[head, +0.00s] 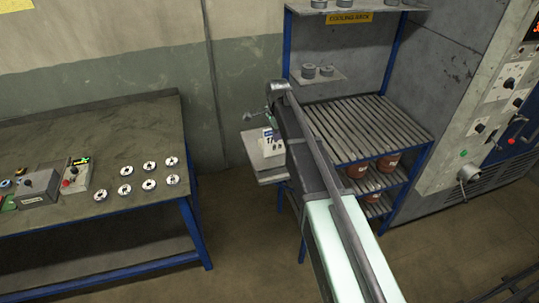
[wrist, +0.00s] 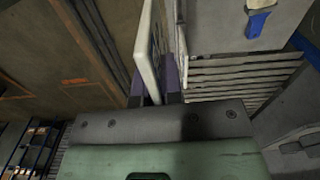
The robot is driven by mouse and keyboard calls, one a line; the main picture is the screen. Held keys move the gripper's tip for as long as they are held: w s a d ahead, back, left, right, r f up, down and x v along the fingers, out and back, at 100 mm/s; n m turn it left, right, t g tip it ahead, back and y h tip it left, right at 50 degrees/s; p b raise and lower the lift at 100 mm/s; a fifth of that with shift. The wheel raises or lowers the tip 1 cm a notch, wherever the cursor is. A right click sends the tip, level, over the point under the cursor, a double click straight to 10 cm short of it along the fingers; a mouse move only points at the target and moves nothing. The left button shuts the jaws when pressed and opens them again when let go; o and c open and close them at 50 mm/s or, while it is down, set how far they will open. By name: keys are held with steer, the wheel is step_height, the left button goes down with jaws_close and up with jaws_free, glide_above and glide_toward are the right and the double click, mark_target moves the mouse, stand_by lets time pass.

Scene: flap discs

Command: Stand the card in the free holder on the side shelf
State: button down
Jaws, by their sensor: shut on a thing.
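My gripper (wrist: 155,92) is shut on a white card (wrist: 147,50), seen almost edge-on between the two fingers in the wrist view. In the head view a white card with dark marks (head: 272,143) shows just left of my arm's end, over the small grey side shelf (head: 267,178). I cannot tell whether it touches the shelf. My arm hides the gripper's fingers in the head view. The free holder cannot be made out clearly in either view.
A slatted rack (head: 370,128) with blue posts stands right of the side shelf, with brown pots (head: 387,162) below. A workbench (head: 110,125) with several flap discs (head: 149,184) is at left. A grey machine (head: 450,110) stands at right. Floor is clear between bench and shelf.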

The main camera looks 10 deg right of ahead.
steer(key=w+r+p, duration=0.3)
steer(key=w+r, duration=0.1)
steer(key=r, duration=0.2)
steer(key=shift+m, duration=0.3)
steer(key=f+b, duration=1.4)
steer(key=a+f+b, duration=0.1)
steer(key=f+b, duration=0.6)
steer(key=shift+r, duration=0.35)
steer(key=c, duration=1.7)
jaws_free()
steer(key=shift+f, duration=0.25)
steer(key=o, duration=0.4)
steer(key=shift+r, duration=0.1)
steer(key=shift+o, duration=0.2)
